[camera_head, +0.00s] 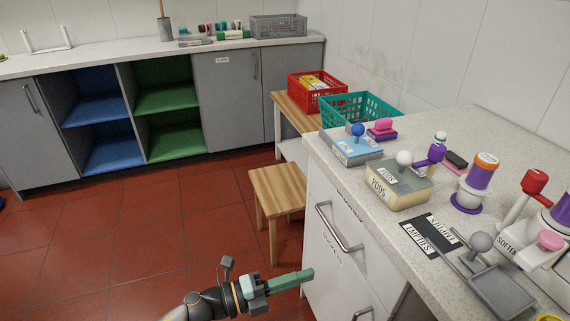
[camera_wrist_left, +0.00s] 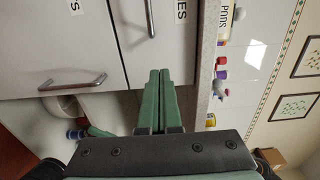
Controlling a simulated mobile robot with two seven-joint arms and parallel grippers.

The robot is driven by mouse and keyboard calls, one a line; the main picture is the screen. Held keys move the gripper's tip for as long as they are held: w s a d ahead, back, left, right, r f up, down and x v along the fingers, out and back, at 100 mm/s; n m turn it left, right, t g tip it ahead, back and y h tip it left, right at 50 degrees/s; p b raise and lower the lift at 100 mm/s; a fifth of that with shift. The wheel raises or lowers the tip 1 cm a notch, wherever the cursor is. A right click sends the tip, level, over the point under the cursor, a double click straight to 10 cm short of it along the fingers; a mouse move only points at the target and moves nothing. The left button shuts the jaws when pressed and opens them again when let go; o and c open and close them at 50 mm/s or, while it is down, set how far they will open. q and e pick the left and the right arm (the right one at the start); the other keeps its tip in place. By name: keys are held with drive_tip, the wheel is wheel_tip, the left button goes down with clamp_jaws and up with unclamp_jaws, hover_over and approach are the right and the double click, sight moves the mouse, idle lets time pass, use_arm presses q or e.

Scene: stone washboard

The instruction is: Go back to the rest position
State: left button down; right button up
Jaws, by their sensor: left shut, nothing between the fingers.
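My left gripper (camera_head: 290,281) reaches in from the bottom of the head view, its green fingers pointing right toward the white drawer front under the right counter. The fingers are shut together with nothing between them. In the left wrist view the two closed fingers (camera_wrist_left: 160,80) lie side by side before the white cabinet fronts, apart from the bar handle (camera_wrist_left: 72,84). My right gripper does not show in the head view.
The speckled counter (camera_head: 330,150) holds a pods box (camera_head: 398,192), a purple-white bottle (camera_head: 476,178) and a grey tray (camera_head: 500,292). A wooden stool (camera_head: 277,186) stands beside the drawers. The red tiled floor (camera_head: 150,230) is open on the left.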

use_arm(q)
drive_tip(key=s+a+f+n+t+y, duration=0.1)
drive_tip(key=a+f+n+t+y, duration=0.35)
drive_tip(key=n, duration=0.65)
drive_tip(key=s+a+f+n+t+y, duration=0.1)
drive_tip(key=a+f+n+t+y, duration=0.1)
drive_tip(key=a+n+t+y, duration=0.65)
drive_tip(key=s+a+f+n+g+y, duration=0.1)
drive_tip(key=s+a+f+n+g, duration=0.3)
drive_tip(key=s, duration=0.3)
drive_tip(key=s+a+f+n+g, duration=0.3)
drive_tip(key=s+f+n+g, duration=0.2)
drive_tip(key=s+n, duration=0.2)
wheel_tip(320, 180, up, 11)
drive_tip(key=a+y+p, duration=0.1)
drive_tip(key=a+p, duration=0.1)
drive_tip(key=p, duration=1.2)
drive_tip(key=shift+a, duration=0.35)
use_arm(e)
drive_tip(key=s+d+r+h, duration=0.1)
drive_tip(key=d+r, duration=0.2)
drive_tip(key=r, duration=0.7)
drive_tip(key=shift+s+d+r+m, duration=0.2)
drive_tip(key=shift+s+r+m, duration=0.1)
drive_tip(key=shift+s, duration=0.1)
